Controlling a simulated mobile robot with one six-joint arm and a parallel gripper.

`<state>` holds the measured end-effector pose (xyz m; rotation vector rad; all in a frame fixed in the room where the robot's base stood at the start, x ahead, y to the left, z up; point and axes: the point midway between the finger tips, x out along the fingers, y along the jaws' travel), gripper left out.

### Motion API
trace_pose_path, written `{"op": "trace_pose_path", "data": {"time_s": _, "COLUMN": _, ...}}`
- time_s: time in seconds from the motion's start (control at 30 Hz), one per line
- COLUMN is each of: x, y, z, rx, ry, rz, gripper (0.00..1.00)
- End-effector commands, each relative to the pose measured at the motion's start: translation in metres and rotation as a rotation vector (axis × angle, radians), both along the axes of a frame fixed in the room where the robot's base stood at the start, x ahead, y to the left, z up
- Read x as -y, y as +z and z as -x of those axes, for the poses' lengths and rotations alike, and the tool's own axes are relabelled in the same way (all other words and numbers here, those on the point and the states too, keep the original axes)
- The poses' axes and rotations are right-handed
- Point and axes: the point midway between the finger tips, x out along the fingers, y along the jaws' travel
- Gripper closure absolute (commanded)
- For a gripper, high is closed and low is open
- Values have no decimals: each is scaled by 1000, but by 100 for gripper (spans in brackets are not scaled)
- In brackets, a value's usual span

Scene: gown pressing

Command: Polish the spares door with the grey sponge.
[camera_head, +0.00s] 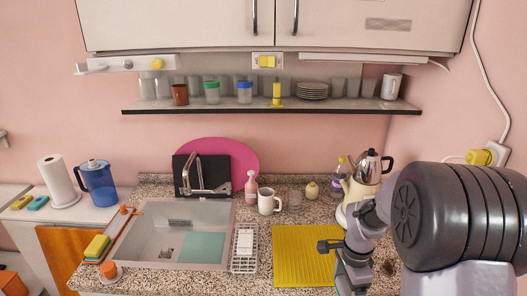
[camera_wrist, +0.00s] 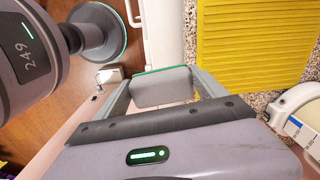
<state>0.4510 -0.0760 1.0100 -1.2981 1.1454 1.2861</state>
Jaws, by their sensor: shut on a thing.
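My gripper (camera_wrist: 161,80) is shut on the grey sponge (camera_wrist: 163,91), a pale grey block with a green edge, held between the two fingers in the wrist view. In the head view my arm comes in from the right and bends down past the counter's front, and the sponge is hidden. The spares door cannot be picked out for sure. A label too small to read (camera_head: 388,24) is on the right upper cupboard door (camera_head: 345,25). An orange-brown lower door (camera_head: 66,255) is at the left.
A yellow ribbed mat (camera_head: 303,258) lies on the speckled counter beside my arm. A kettle (camera_head: 361,185) stands close behind the arm. The sink (camera_head: 138,222), wire rack (camera_head: 244,262) and white mug (camera_head: 268,201) are further left. A shelf (camera_head: 240,107) holds cups and plates.

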Motion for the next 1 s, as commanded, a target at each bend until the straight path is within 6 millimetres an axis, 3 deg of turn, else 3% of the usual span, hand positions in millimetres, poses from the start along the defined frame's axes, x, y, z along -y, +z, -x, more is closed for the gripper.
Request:
{"op": "trace_pose_path", "data": {"time_s": 0.27, "x": -26, "y": -24, "z": 10, "rx": -1, "ry": 455, "rz": 4, "gripper": 72}}
{"op": "trace_pose_path", "data": {"time_s": 0.63, "x": -70, "y": -58, "z": 33, "rx": -1, "ry": 1311, "rz": 12, "gripper": 72}}
{"op": "trace_pose_path", "data": {"time_s": 0.77, "x": -75, "y": -61, "z": 36, "rx": 1, "ry": 1444, "rz": 14, "gripper": 72}}
{"op": "trace_pose_path", "data": {"time_s": 1.0, "x": -76, "y": -59, "z": 36, "rx": 0, "ry": 1459, "rz": 14, "gripper": 72}}
